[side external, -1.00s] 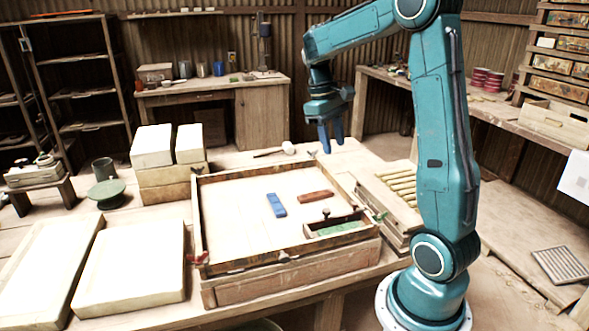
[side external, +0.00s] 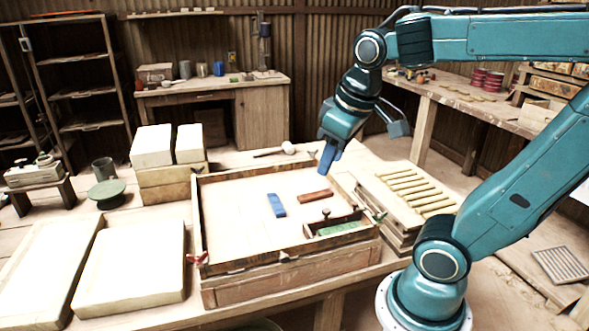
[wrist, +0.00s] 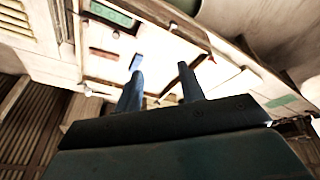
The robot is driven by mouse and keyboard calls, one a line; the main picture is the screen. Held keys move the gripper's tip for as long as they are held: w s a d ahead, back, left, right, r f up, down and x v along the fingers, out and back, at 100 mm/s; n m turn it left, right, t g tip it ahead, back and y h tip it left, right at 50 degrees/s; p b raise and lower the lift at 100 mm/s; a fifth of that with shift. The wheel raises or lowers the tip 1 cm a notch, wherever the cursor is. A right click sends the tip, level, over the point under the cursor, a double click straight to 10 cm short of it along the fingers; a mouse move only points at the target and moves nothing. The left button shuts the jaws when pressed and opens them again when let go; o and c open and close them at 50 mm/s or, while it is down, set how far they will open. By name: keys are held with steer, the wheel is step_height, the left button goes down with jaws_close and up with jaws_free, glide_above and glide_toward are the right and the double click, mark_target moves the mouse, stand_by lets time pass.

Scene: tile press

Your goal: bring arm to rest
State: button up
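My gripper (side external: 327,158) hangs above the back right part of the wooden tray frame (side external: 197,225), tilted, with its blue fingers pointing down. In the wrist view the two fingers (wrist: 160,90) stand apart with nothing between them. A blue block (side external: 276,205) lies on the pale bed inside the frame, and a red-brown block (side external: 315,196) lies to its right. Both lie clear of my gripper. A small compartment with green pieces (side external: 340,228) sits in the frame's front right corner.
A slatted rack (side external: 415,190) stands right of the frame. Pale slabs (side external: 130,268) lie at the left, and stacked blocks (side external: 152,146) stand behind them. A white-headed mallet (side external: 288,148) lies behind the frame. A workbench (side external: 262,115) stands at the back.

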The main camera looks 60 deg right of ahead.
steer(key=s+a+f+t+y, duration=0.1)
steer(key=s+a+t, duration=0.1)
steer(key=a, duration=0.3)
steer(key=shift+s+f+n, duration=0.15)
steer(key=shift+s+n, duration=0.25)
steer(key=shift+s, duration=0.45)
stand_by(1.3)
